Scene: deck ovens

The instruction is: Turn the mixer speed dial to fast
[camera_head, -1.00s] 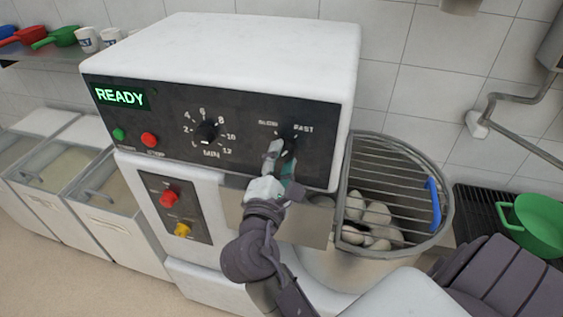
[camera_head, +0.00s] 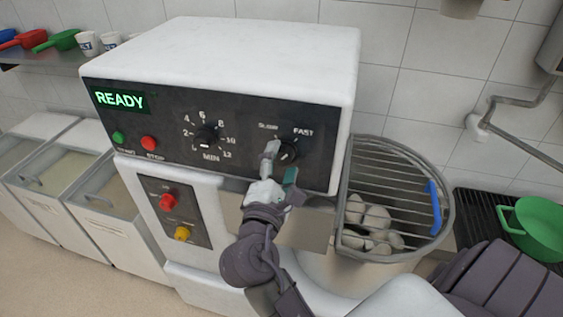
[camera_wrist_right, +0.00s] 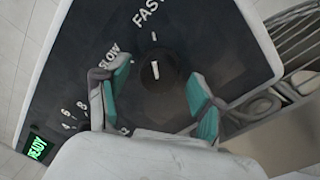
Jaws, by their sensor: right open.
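The mixer speed dial (camera_head: 287,153) is a round black knob on the dark control panel, with SLOW at its upper left and FAST at its upper right. The dial also shows in the right wrist view (camera_wrist_right: 156,73). There its white line points along the tick below the word FAST. My right gripper (camera_head: 279,163) is in front of the dial, its two fingers spread and empty. In the right wrist view, the teal finger pads (camera_wrist_right: 160,88) stand on either side of the dial with clear gaps to it. My left gripper is out of view.
The minute timer dial (camera_head: 206,136) sits left on the same panel, with green and red buttons (camera_head: 149,143) and a READY display (camera_head: 119,100). A bowl with a wire guard (camera_head: 400,180) stands close on the right. White bins (camera_head: 120,235) are at left.

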